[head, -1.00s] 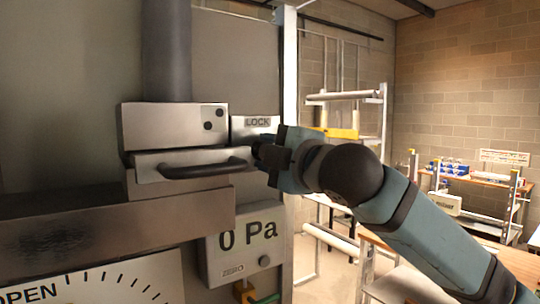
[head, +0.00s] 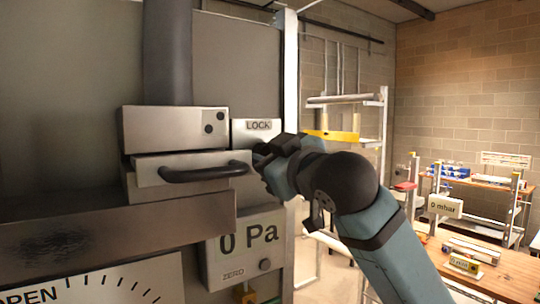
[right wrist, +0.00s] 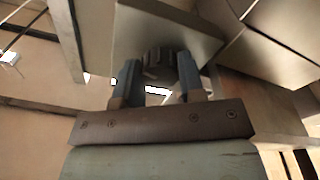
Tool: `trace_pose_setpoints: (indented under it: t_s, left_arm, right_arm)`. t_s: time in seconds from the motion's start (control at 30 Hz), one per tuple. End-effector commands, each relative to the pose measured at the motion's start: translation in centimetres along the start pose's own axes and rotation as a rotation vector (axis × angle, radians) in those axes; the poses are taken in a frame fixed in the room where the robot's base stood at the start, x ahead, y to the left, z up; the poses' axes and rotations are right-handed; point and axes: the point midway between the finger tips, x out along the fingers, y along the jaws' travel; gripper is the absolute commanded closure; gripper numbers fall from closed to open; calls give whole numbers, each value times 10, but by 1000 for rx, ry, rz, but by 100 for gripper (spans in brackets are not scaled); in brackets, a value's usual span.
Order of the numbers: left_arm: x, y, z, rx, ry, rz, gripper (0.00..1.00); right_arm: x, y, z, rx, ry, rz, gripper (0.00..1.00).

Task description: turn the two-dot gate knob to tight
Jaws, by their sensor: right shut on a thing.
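The two-dot gate (head: 165,128) is a grey metal block with two dark dots on its face. A slide with a dark bar handle (head: 205,173) sits below it. No tight marking is readable. My left gripper is not in view.
Below the gate are a 0 Pa display (head: 246,243) with a ZERO button and a dial plate (head: 105,282) marked OPEN. A grey pipe (head: 168,50) rises above the gate. At right stand a rack and a wooden bench (head: 500,272) with a 0 mbar display.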

Motion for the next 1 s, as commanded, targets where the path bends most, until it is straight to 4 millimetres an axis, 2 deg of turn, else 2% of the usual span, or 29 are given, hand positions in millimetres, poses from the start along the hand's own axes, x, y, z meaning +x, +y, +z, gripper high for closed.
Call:
trace_pose_setpoints:
  t_s: [0.3, 0.77, 0.8, 0.9, 1.0]
  left_arm:
    - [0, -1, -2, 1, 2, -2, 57]
    - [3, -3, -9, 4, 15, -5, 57]
    - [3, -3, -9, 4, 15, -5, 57]
    - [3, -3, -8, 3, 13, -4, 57]
    - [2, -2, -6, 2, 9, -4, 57]
  right_arm:
    - [0, -1, 0, 100, -5, 6, 87]
    - [0, -1, 0, 114, -6, 7, 87]
    - [0, -1, 0, 114, -6, 7, 61]
    - [0, -1, 0, 113, -6, 7, 38]
    - [0, -1, 0, 113, -5, 7, 38]
